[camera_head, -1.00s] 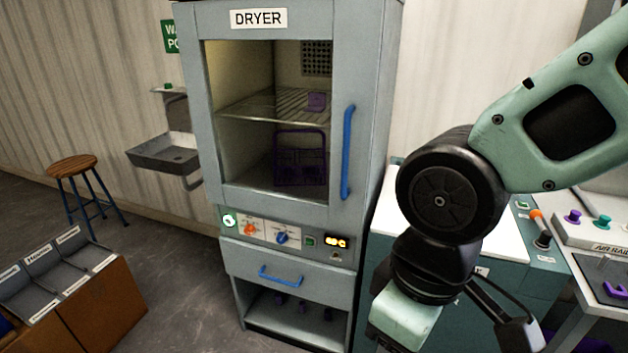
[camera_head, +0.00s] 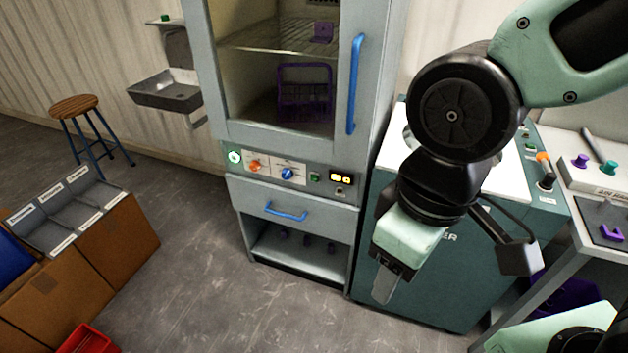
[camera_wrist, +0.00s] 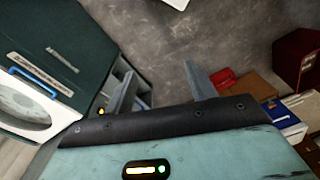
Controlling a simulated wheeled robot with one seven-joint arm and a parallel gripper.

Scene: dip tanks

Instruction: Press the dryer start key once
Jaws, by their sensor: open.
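The dryer (camera_head: 213,90) stands in the middle of the head view with its glass door shut. Its control strip (camera_head: 262,175) lies below the door. On it are a round green-and-white piece (camera_head: 234,157), an orange knob (camera_head: 256,166), a blue knob (camera_head: 288,174), a small green key (camera_head: 315,177) and a lit yellow display (camera_head: 341,178). Lettering is too small to read. My gripper (camera_head: 384,285) is open and empty, pointing down, lower than the strip and to its right, apart from the dryer. In the wrist view my gripper (camera_wrist: 160,88) shows two spread fingers above the floor.
A teal cabinet (camera_head: 440,270) with a white top stands right of the dryer, close behind my gripper. A blue handle (camera_head: 355,85) sticks out from the dryer door, and another (camera_head: 286,212) from the drawer. Grey floor (camera_head: 215,270) lies free in front.

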